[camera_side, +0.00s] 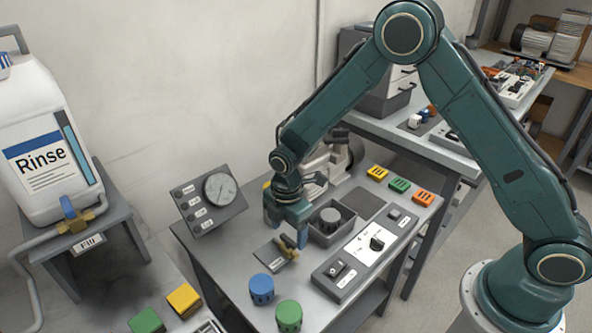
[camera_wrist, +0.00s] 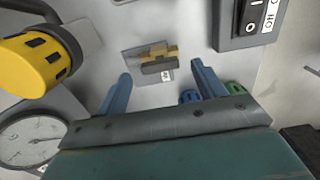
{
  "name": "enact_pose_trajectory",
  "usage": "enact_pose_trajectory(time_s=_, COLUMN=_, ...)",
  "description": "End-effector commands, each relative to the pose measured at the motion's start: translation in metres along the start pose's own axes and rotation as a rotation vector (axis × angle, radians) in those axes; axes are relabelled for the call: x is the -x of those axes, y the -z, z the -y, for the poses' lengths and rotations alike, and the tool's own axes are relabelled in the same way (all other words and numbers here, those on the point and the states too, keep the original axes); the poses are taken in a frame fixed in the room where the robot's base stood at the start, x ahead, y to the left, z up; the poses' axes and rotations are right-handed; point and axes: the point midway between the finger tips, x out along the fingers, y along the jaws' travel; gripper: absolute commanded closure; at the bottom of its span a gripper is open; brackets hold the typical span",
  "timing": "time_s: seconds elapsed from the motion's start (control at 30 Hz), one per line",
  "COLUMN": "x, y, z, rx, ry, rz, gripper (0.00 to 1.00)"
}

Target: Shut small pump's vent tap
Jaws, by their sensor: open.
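The vent tap (camera_side: 289,252) is a small brass fitting on a dark plate (camera_side: 268,256) on the grey bench top. In the wrist view the brass tap (camera_wrist: 160,50) has a dark grey bar (camera_wrist: 158,68), seemingly its handle, lying roughly parallel to its body. A small white label sits beside it. My gripper (camera_side: 288,236) has blue fingers and is just above the tap, pointing down. In the wrist view my gripper (camera_wrist: 160,74) is open, with the tap beyond and between the fingertips. I see no contact; the side view partly hides the tap behind a finger.
A gauge panel (camera_side: 209,201) stands left of my gripper, and a yellow knob (camera_wrist: 30,62) is close in the wrist view. A switch box (camera_side: 342,274), blue knob (camera_side: 262,288) and green knob (camera_side: 289,315) are nearby. The Rinse container (camera_side: 42,150) has another tap (camera_side: 75,216).

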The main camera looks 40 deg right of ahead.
Motion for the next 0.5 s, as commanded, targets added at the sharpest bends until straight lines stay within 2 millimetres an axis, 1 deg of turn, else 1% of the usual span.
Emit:
enact_pose_trajectory(time_s=0.1, x=-0.011, y=0.000, z=0.000, rx=0.000, ry=0.001, rz=0.000, gripper=0.31)
enact_pose_trajectory(time_s=0.2, x=-0.016, y=0.000, z=0.000, rx=0.000, ry=0.000, rz=0.000, gripper=0.31)
enact_pose_trajectory(time_s=0.5, x=-0.018, y=0.000, z=0.000, rx=0.000, ry=-0.001, rz=0.000, gripper=0.31)
